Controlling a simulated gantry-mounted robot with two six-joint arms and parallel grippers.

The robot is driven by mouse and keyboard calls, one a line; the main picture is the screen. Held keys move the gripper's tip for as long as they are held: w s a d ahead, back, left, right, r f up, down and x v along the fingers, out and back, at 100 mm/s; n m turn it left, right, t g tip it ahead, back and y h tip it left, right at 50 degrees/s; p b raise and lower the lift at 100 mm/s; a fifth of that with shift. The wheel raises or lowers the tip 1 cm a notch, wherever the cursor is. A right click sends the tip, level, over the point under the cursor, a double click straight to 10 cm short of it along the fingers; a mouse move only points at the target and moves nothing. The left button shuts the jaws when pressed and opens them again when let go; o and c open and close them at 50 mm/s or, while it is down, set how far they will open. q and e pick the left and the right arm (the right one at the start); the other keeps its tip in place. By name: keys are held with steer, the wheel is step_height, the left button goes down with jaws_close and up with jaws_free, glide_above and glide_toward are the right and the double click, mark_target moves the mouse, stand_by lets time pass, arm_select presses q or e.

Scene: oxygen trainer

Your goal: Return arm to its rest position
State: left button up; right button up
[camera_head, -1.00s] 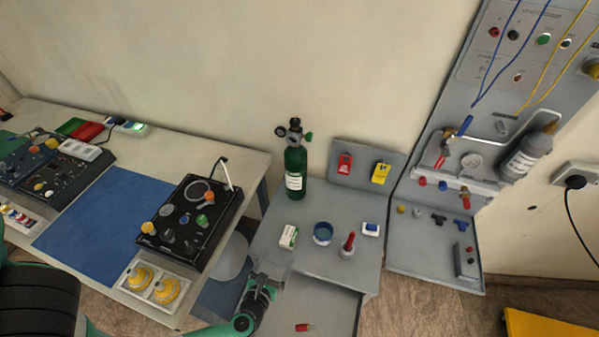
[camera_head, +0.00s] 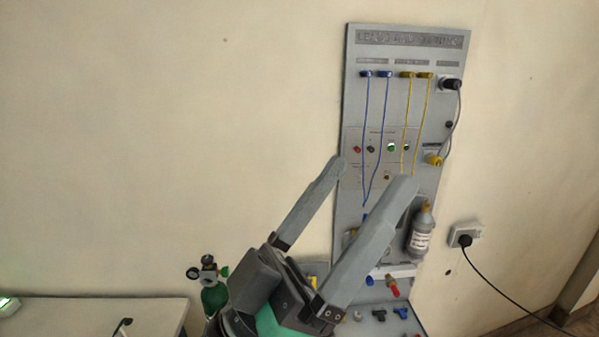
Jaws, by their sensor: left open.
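My left gripper (camera_head: 368,176) is raised large in front of the camera in the head view, at the centre right. Its two long grey fingers are spread wide and point up and to the right. Nothing shows between them except the grey panel behind. My left arm comes up from the bottom edge and hides part of the bench. My right gripper is not in view.
The upright grey panel (camera_head: 382,100) carries blue and yellow leads and a grey bottle (camera_head: 421,232). A green cylinder (camera_head: 214,297) stands left of my gripper. A wall socket (camera_head: 466,236) with a black cable is at right. The upper left wall is clear.

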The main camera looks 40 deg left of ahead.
arm_select(q)
steer(key=s+a+r+y+p, duration=0.1)
steer(key=r+y+p, duration=0.1)
steer(key=r+p, duration=1)
steer(key=s+a+r+t+y+p, duration=0.1)
steer(key=a+r+y+p, duration=0.1)
steer(key=r+p, duration=1)
step_height(320, 180, up, 4)
steer(key=shift+s+a+r+y, duration=0.15)
steer(key=shift+s+r+y, duration=0.05)
steer(key=shift+s+y, duration=0.25)
